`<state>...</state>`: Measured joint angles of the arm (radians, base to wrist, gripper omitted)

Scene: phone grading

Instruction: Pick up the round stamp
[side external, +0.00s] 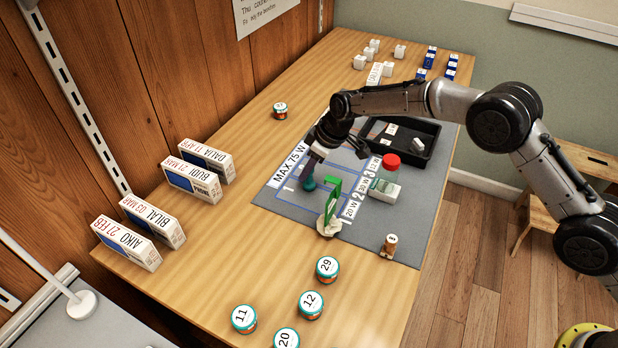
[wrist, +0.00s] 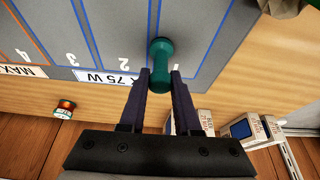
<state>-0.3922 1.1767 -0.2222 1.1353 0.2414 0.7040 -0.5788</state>
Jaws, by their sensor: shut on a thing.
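The round stamp, a dark teal-green piece with a wide round end and a narrower neck, is between my fingertips in the wrist view (wrist: 160,50). In the side view it shows low at the end of my gripper (side external: 309,184), over the grey mat (side external: 285,203). My gripper (wrist: 160,82) is shut on its narrower part, one finger on each side. The stamp's wide end points away from the gripper. I cannot tell whether it touches the mat.
A green upright piece (side external: 332,195) and a crumpled pale thing (side external: 328,229) are close to my gripper. A red-topped item (side external: 391,160), a black tray (side external: 430,150) and a small brown piece (side external: 388,248) are farther right. Numbered jars (side external: 327,268) stand at the front.

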